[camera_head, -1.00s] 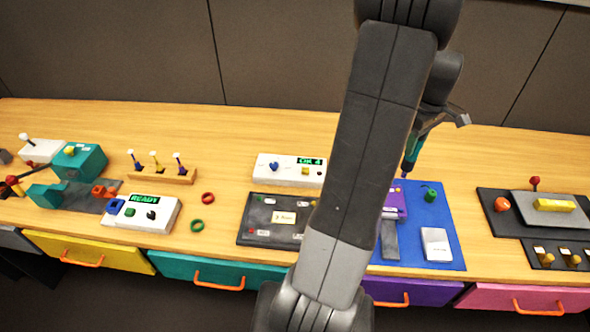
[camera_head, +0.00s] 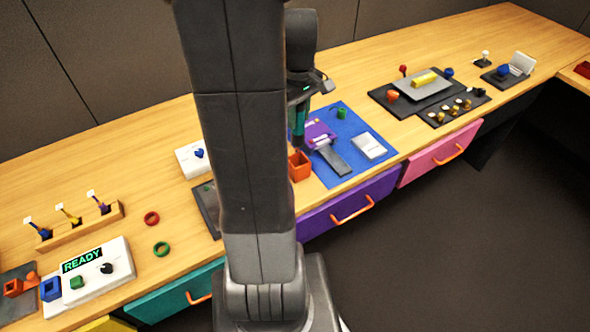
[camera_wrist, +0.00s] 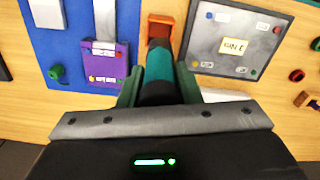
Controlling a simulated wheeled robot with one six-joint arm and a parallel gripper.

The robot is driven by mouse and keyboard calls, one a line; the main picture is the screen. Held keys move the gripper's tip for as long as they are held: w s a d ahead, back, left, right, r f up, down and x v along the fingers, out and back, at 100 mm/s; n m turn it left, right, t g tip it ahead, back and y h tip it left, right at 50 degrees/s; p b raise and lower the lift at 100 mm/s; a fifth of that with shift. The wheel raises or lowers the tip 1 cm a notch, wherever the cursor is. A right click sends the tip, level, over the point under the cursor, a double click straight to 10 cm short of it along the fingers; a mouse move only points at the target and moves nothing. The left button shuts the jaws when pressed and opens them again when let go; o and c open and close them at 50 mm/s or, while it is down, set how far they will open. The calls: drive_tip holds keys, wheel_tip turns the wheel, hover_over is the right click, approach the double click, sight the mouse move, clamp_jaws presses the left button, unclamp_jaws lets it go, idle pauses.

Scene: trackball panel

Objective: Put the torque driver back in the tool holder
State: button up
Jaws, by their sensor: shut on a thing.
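The torque driver (camera_head: 299,122), teal with black parts, hangs roughly upright from my gripper (camera_head: 305,92) in the head view. In the wrist view the driver (camera_wrist: 158,68) runs away from the camera between the two green fingers of my gripper (camera_wrist: 158,92), which are shut on it. The orange open-topped box (camera_head: 300,168), which looks like the tool holder, stands below the driver's lower end. In the wrist view part of this holder (camera_wrist: 161,20) shows just beyond the driver. I cannot tell whether the tip is above the holder's opening or inside it.
A blue mat (camera_head: 350,118) with a purple device (camera_head: 318,133) lies right of the holder in the head view. A grey panel (camera_wrist: 238,42) lies on the holder's other side. My arm hides part of the bench. A white READY box (camera_head: 98,272) stands at lower left.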

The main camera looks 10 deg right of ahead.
sight(298, 142)
wheel_tip(298, 142, down, 5)
drive_tip(key=shift+d+r, duration=0.1)
drive_tip(key=shift+d, duration=0.05)
drive_tip(key=shift+f, duration=2.2)
drive_tip(key=shift+f, duration=0.15)
drive_tip(key=o, duration=1)
wheel_tip(298, 142, up, 12)
drive_tip(key=shift+r, duration=0.15)
